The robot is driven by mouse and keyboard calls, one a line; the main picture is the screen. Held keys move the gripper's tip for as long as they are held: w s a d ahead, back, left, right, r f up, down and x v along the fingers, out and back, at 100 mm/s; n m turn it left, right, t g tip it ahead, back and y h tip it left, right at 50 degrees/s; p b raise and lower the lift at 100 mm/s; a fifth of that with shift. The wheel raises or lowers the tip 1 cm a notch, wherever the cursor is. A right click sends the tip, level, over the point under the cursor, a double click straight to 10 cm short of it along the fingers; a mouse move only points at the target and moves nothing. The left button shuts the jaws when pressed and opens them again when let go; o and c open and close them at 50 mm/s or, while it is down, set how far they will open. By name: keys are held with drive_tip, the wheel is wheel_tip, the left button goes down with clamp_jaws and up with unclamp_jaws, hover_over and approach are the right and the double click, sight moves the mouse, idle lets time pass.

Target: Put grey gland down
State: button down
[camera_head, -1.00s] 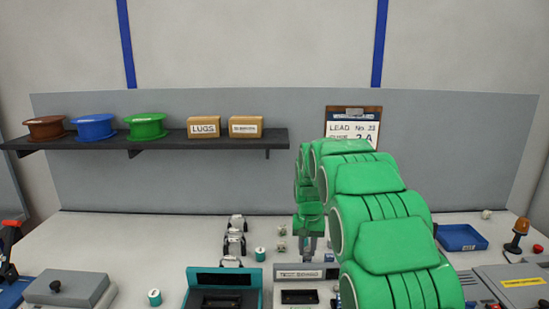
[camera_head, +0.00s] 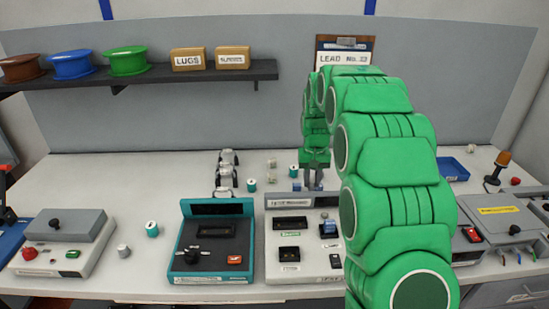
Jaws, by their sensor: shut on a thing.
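My gripper (camera_head: 314,181) is at the end of my green arm, right of centre, pointing down just behind or over the back edge of the white tester (camera_head: 292,252). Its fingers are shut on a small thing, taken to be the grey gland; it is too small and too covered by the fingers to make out. A separate small grey cylinder (camera_head: 123,250) stands on the bench at the left. I cannot tell whether the held piece touches a surface.
A teal-framed device (camera_head: 212,246) stands left of the tester. Teal-and-white cylinders (camera_head: 152,229) and pale small pieces (camera_head: 272,175) stand on the bench. A grey box (camera_head: 66,240) is at the left, a blue tray (camera_head: 453,168) at the right. My arm hides the bench right of the tester.

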sight(309, 189)
drive_tip(key=r+m, duration=0.2)
drive_tip(key=a+r+m, duration=0.1)
drive_tip(key=shift+s+r+m, duration=0.2)
drive_tip(key=shift+s+m, duration=0.15)
drive_tip(key=shift+m, duration=0.05)
drive_tip(key=shift+f, duration=4.9)
drive_tip(key=shift+f, duration=0.1)
drive_tip(key=c, duration=1.2)
unclamp_jaws()
drive_tip(key=shift+o, duration=0.2)
